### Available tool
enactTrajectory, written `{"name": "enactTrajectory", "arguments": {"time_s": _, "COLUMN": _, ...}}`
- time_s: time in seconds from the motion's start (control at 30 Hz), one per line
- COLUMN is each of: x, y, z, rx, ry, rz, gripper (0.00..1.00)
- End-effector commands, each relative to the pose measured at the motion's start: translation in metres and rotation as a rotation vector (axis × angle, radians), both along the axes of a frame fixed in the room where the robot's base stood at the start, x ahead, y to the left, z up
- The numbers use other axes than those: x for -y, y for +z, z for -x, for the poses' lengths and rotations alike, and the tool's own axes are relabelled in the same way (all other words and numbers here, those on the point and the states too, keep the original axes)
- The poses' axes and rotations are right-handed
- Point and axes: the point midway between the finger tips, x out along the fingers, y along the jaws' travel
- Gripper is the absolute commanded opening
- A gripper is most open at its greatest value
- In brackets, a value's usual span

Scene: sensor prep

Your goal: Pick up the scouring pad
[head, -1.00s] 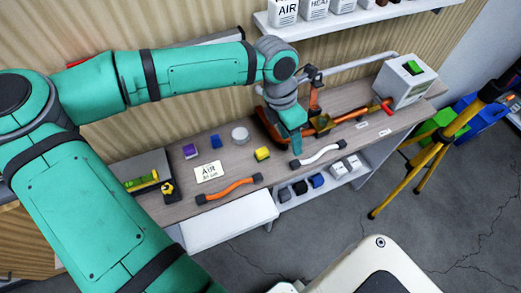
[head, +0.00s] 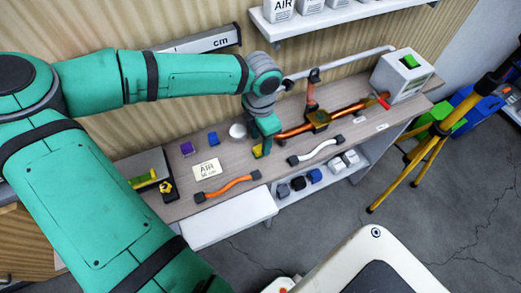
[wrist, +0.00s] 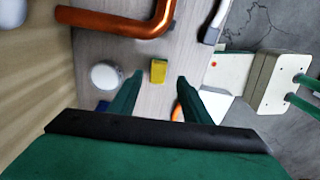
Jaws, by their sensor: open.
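The scouring pad, a small yellow block with a darker greenish edge, lies on the wooden bench top. In the head view the scouring pad (head: 257,151) is partly hidden behind my gripper (head: 264,143). In the wrist view the scouring pad (wrist: 158,70) shows between and slightly beyond the two green fingertips of my gripper (wrist: 160,78). The fingers are open, with a gap on both sides of the pad. I cannot tell how high the fingertips are above the bench.
A white round piece (wrist: 105,75) lies left of the pad in the wrist view. A copper pipe (wrist: 120,22) runs beyond it. An orange hose (head: 228,188), a white hose (head: 315,151), blue and purple blocks and an AIR card (head: 206,169) also lie on the bench.

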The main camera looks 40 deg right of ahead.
Motion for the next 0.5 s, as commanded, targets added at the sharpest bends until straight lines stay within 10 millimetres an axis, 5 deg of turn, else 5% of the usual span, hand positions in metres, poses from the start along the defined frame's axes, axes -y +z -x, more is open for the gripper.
{"name": "enactTrajectory", "arguments": {"time_s": 0.23, "x": 0.000, "y": -0.035, "z": -0.002, "rx": -0.002, "ry": 0.003, "rz": 0.000, "gripper": 0.44}}
{"name": "enactTrajectory", "arguments": {"time_s": 0.5, "x": 0.000, "y": -0.041, "z": -0.002, "rx": 0.001, "ry": 0.002, "rz": 0.001, "gripper": 0.44}}
